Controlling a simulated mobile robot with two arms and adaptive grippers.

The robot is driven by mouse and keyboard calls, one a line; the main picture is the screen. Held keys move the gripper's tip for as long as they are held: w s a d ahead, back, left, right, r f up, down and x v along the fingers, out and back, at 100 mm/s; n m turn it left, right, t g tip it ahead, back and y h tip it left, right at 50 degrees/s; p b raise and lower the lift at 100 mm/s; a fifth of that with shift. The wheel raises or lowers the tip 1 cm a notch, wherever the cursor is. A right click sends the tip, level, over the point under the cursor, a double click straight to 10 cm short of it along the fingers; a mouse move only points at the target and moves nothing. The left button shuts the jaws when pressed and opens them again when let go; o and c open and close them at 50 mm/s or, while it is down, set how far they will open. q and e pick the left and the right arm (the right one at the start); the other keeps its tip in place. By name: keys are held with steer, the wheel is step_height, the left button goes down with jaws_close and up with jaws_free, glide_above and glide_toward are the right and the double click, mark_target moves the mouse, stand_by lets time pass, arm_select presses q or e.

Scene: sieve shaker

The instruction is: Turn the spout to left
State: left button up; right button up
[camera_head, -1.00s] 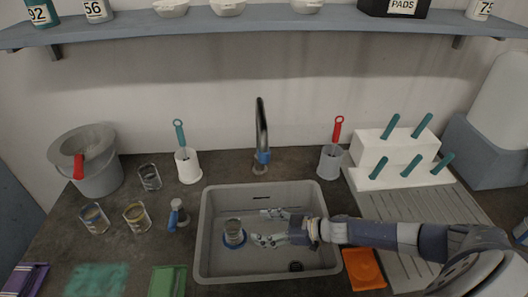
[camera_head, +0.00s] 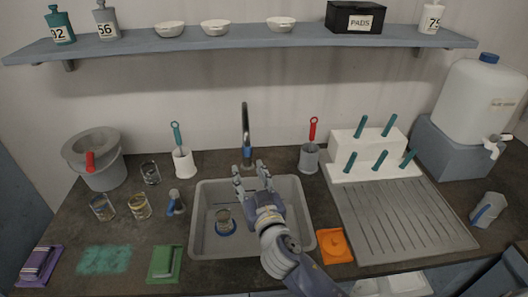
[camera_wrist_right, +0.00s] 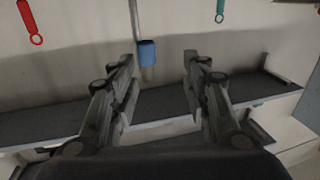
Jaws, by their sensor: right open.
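The faucet spout (camera_head: 245,128) is a dark upright tube with a blue collar behind the sink (camera_head: 290,215). In the head view it points roughly forward over the sink. My right gripper (camera_head: 250,168) is open and empty, its fingers pointing up at the faucet's base and partly hiding it. In the right wrist view the spout's tube and blue collar (camera_wrist_right: 147,52) show beyond and between the open fingers (camera_wrist_right: 157,62), apart from them. My left gripper is out of view.
A glass (camera_head: 224,220) stands in the sink on a blue ring. Brush holders stand at left (camera_head: 182,162) and right (camera_head: 309,157) of the faucet. A white tool block (camera_head: 345,172) and drainboard (camera_head: 400,220) are at right.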

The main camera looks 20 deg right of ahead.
mark_target(248, 151)
steer(key=shift+m+h, duration=0.5)
steer(key=shift+h, duration=0.2)
steer(key=w, duration=0.1)
steer(key=w+d+p, duration=0.1)
steer(key=w, duration=0.1)
steer(key=w+d+r, duration=0.1)
steer(key=w, duration=0.1)
steer(key=shift+w+d+p, duration=0.1)
steer(key=shift+p, duration=0.25)
steer(key=w, duration=0.3)
steer(key=w+p, duration=0.1)
steer(key=shift+w+d+f, duration=0.1)
steer(key=shift+w+d, duration=0.05)
steer(key=shift+d, duration=0.1)
steer(key=shift+w+f, duration=0.1)
steer(key=shift+w, duration=0.4)
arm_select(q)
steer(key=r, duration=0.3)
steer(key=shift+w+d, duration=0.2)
arm_select(e)
steer(key=shift+c, duration=0.5)
jaws_close()
